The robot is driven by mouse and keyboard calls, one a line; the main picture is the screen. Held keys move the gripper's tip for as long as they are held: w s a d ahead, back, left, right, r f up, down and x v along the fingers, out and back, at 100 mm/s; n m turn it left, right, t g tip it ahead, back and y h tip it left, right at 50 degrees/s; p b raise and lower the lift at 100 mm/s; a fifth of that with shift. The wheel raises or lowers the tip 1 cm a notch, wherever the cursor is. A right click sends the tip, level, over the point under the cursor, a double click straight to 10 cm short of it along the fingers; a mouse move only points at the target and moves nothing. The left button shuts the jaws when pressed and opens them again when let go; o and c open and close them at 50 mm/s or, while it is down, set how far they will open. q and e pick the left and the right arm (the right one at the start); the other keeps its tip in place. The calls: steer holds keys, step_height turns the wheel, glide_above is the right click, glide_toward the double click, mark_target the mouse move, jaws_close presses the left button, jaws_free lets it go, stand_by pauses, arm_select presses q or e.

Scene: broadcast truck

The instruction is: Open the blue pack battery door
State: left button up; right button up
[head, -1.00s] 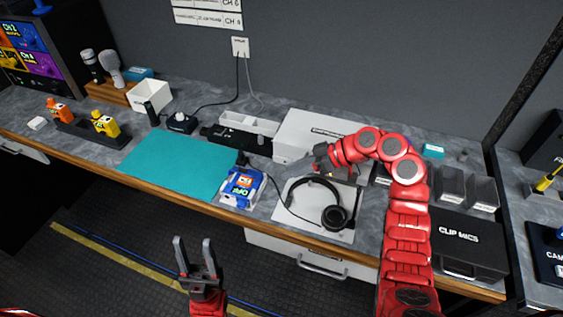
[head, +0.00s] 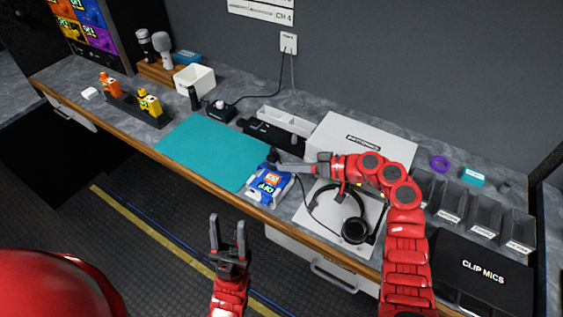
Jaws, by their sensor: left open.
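The blue pack (head: 266,191) lies on the counter at the right end of the teal mat, with white and orange labels on its upper face. Its battery door cannot be made out at this size. My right gripper (head: 284,168) reaches in from the right, with its fingertips at the pack's upper right edge. I cannot tell whether they touch it or how far apart they are. My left gripper (head: 228,224) is open and empty, in front of the counter and below the pack in the picture.
The teal mat (head: 208,150) is bare. Headphones (head: 354,229) lie on a pale tray under my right arm. A black CLIP MICS case (head: 482,272) and clear bins (head: 484,215) stand at right. Yellow and orange packs (head: 149,101) stand at far left.

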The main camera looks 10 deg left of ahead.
mark_target(275, 169)
steer(key=shift+x, duration=1.5)
jaws_close()
steer(key=shift+f, duration=0.1)
